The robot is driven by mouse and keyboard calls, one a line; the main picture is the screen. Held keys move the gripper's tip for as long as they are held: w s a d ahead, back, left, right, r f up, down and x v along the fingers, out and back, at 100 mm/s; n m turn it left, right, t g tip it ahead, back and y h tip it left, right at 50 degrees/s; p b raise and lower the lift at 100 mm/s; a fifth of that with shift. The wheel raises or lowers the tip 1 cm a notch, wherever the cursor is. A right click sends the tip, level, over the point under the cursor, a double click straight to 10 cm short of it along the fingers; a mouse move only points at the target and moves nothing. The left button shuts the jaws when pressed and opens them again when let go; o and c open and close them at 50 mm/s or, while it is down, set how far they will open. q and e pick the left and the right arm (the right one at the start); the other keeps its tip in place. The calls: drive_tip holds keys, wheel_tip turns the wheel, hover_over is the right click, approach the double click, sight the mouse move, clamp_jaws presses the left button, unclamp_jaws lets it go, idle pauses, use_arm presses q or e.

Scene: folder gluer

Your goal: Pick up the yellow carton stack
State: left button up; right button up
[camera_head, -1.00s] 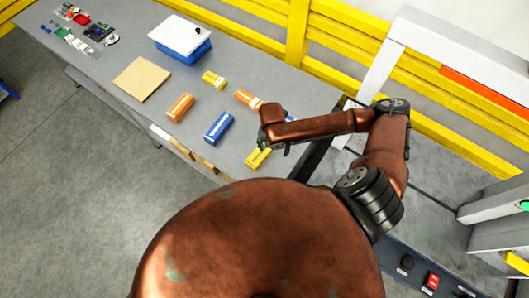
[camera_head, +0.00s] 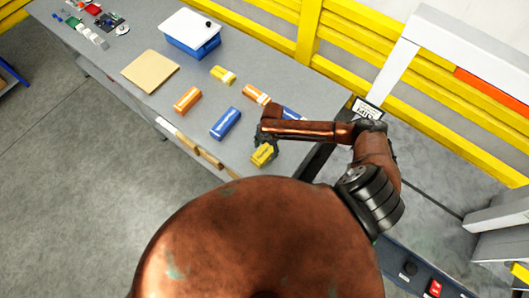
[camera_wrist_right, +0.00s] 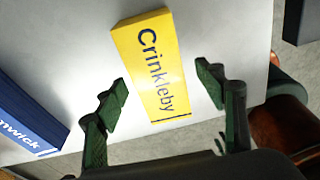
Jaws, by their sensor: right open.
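A yellow carton stack (camera_head: 263,154) lies on the grey table near its front right edge. In the right wrist view the yellow carton stack (camera_wrist_right: 153,65) shows the word "Crinkleby". My right gripper (camera_head: 266,140) is directly above it, pointing down. In the wrist view the right gripper's fingers (camera_wrist_right: 168,92) are open, one on each side of the carton's near part, with gaps to both sides. A second yellow stack (camera_head: 223,75) lies farther back on the table. My left gripper is not in view.
A blue stack (camera_head: 226,123), two orange stacks (camera_head: 187,100) (camera_head: 256,95) and another blue stack (camera_head: 292,114) lie nearby. A brown cardboard sheet (camera_head: 150,70) and a blue box with white lid (camera_head: 191,34) stand farther left. Yellow rails (camera_head: 330,55) run behind the table.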

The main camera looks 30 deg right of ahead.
drive_tip(key=shift+a+f, duration=0.2)
drive_tip(key=shift+f, duration=0.4)
drive_tip(key=shift+c, duration=0.5)
drive_tip(key=c, duration=1.3)
